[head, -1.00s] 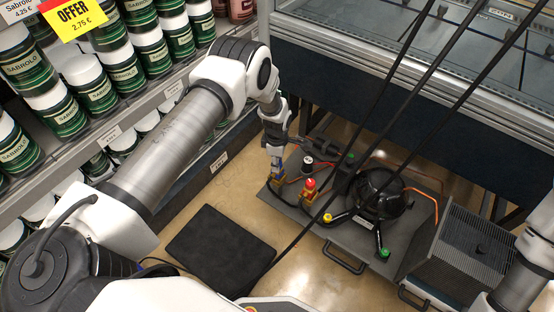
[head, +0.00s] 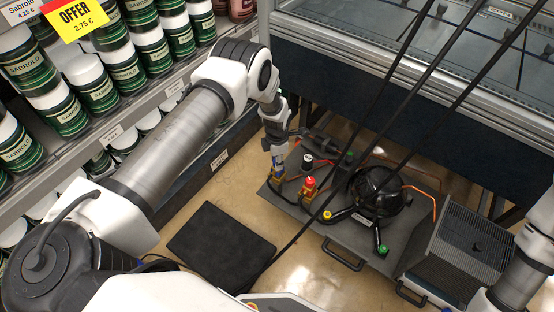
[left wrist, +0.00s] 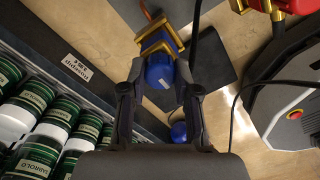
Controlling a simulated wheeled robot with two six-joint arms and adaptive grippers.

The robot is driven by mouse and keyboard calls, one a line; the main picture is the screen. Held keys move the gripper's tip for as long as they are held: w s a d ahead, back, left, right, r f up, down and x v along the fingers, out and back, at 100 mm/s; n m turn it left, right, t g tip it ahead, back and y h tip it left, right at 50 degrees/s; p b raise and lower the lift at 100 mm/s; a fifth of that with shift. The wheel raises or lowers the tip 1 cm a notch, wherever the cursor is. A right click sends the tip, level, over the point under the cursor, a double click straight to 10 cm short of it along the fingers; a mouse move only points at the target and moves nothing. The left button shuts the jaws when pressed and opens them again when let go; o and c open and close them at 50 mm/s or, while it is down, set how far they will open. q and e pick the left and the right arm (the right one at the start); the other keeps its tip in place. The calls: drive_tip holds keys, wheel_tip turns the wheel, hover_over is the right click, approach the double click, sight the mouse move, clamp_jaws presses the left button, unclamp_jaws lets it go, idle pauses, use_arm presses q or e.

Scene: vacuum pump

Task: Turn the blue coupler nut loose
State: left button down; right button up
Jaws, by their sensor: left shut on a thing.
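The blue coupler nut (left wrist: 158,70) sits below a brass fitting (left wrist: 158,46) in the left wrist view. My left gripper (left wrist: 160,92) has one finger on each side of the nut and is shut on it. In the head view my left gripper (head: 279,157) points down at the far left corner of the grey pump plate (head: 341,237), and its fingers hide much of the nut. A red fitting on brass (head: 310,184) stands just right of it. My right gripper is outside the views.
The black vacuum pump (head: 376,192) stands on the plate, with yellow (head: 327,215) and green (head: 383,250) caps nearby. Black hoses cross in front of it. A shelf of green jars (head: 97,95) borders the left side. A black mat (head: 221,246) lies on the floor.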

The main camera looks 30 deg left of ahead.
use_arm(q)
drive_tip(key=c, duration=0.8)
unclamp_jaws()
drive_tip(key=shift+c, duration=0.2)
wheel_tip(320, 180, up, 12)
drive_tip(key=shift+f, duration=0.1)
